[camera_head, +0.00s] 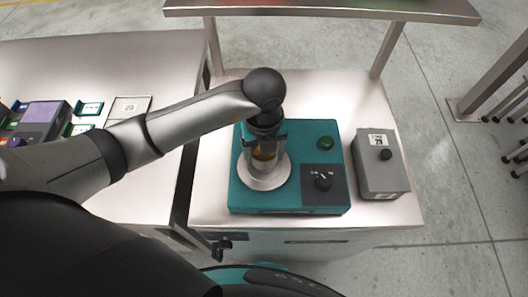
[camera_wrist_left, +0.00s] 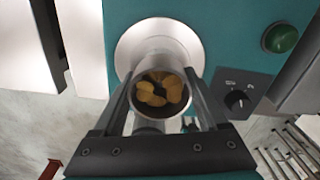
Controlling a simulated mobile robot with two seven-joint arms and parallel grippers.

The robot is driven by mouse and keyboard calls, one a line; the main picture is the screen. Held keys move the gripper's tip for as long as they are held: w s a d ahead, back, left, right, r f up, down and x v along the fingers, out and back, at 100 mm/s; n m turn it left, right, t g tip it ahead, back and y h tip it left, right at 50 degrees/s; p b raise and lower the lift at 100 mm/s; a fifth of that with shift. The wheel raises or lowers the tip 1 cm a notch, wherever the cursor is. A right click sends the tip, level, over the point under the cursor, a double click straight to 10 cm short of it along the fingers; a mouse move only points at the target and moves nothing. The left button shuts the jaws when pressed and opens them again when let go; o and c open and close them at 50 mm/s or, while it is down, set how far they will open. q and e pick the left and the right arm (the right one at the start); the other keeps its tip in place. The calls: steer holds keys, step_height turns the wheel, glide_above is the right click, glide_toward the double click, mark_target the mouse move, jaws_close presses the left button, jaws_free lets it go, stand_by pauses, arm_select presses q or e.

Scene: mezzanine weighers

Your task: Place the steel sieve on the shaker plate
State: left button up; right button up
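The steel sieve (camera_head: 264,165) is a small upright metal cup with yellow-brown pieces inside; its open top shows in the left wrist view (camera_wrist_left: 160,124). My left gripper (camera_head: 264,150) points down from above, with one finger on each side of the sieve, closed against its wall. The sieve is over the round pale shaker plate (camera_head: 256,184) on the teal shaker (camera_head: 300,136). The plate also shows in the left wrist view (camera_wrist_left: 127,50). Whether the sieve's base touches the plate is hard to tell. My right gripper is not in view.
The shaker has a green button (camera_head: 326,143) and a black knob (camera_head: 323,181). A grey box (camera_head: 381,165) with a dial stands to its right. A steel shelf (camera_head: 320,10) spans behind. A side table (camera_head: 50,60) at left holds a purple-topped device (camera_head: 42,117) and small trays.

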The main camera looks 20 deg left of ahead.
arm_select(q)
steer(key=o, duration=0.4)
steer(key=shift+r, duration=0.1)
step_height(320, 180, up, 12)
steer(key=shift+r+p, duration=0.1)
steer(key=shift+p, duration=0.55)
